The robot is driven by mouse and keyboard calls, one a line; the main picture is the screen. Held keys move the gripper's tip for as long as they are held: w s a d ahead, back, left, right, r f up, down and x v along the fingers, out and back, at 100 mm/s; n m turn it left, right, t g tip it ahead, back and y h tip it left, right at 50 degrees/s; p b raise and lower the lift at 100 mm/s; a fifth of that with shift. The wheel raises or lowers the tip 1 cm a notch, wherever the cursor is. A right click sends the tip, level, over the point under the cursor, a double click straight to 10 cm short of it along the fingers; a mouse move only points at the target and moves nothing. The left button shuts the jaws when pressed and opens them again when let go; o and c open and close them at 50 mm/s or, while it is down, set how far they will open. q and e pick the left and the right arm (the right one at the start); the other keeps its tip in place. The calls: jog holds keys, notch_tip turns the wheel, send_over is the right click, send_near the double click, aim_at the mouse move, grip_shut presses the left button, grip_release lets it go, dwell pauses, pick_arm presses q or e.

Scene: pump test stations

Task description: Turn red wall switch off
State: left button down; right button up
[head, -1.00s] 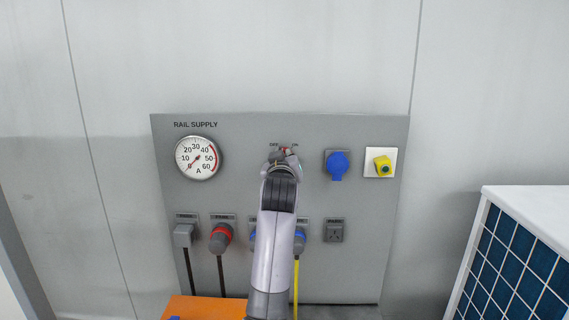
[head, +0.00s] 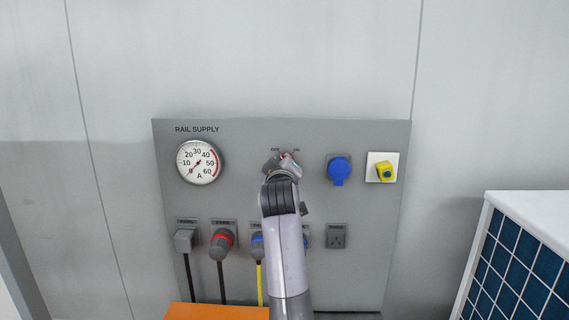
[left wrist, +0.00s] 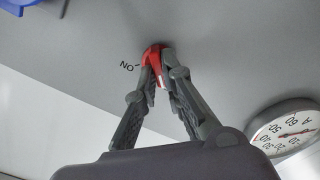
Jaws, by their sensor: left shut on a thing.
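The red wall switch (head: 284,155) is on the upper middle of the grey panel, between the OFF and ON labels, mostly hidden by my gripper. In the left wrist view the red switch handle (left wrist: 153,54) stands close to the ON label, which appears upside down. My left gripper (head: 283,163) is at the switch, tilted, with its fingers closed around the handle; its fingers also show in the left wrist view (left wrist: 160,76). The handle's exact angle is hard to tell. My right gripper is not in view.
The RAIL SUPPLY panel (head: 240,208) carries a round gauge (head: 199,162) reading near 0, a blue socket (head: 339,169) and a yellow switch (head: 386,171). Plugs with cables line its lower part. An orange surface (head: 210,312) is below; a blue-grilled white unit (head: 529,200) stands right.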

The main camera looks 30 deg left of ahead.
pick_arm(q)
jog(key=c, duration=1.7)
grip_release()
jog(key=shift+s, duration=0.1)
jog(key=v, duration=0.7)
jog(key=shift+d, duration=0.15)
jog(key=shift+s, duration=0.1)
